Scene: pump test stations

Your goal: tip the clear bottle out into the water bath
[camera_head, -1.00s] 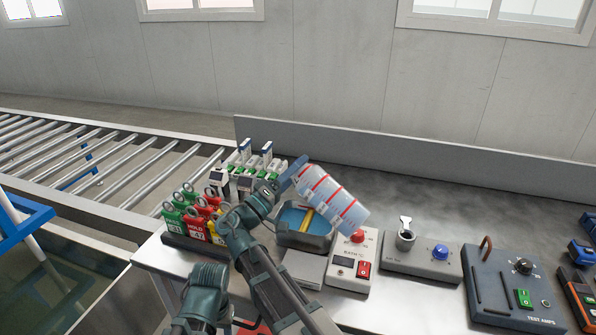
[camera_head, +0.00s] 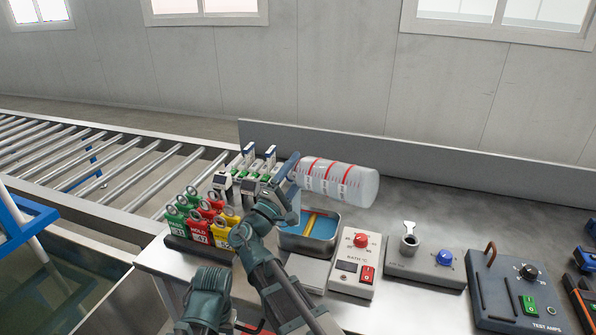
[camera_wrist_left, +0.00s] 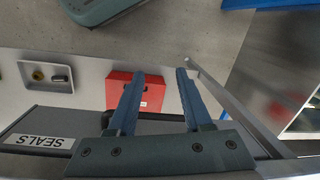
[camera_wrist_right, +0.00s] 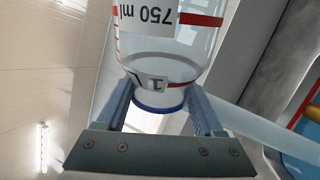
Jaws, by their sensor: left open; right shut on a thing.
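The clear bottle (camera_head: 345,183), with red bands, lies almost level in the air above the back of the water bath (camera_head: 330,245). Its base points right and its neck left. My right gripper (camera_head: 286,172) is shut on the neck, beside a blue ring. In the right wrist view the bottle (camera_wrist_right: 165,62) rises between the fingers (camera_wrist_right: 160,97). A pale blue stream (camera_head: 291,208) runs from the neck end down to the bath; it also shows in the right wrist view (camera_wrist_right: 262,132). The bath holds blue water and a yellow bar. My left gripper (camera_wrist_left: 160,78) is open and empty.
A rack of coloured tags (camera_head: 203,215) and several white-and-blue devices (camera_head: 247,178) stand left of the bath. The bath controller (camera_head: 355,265) and a grey box with a blue knob (camera_head: 428,262) stand right. A red box (camera_wrist_left: 140,92) shows beyond my left gripper.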

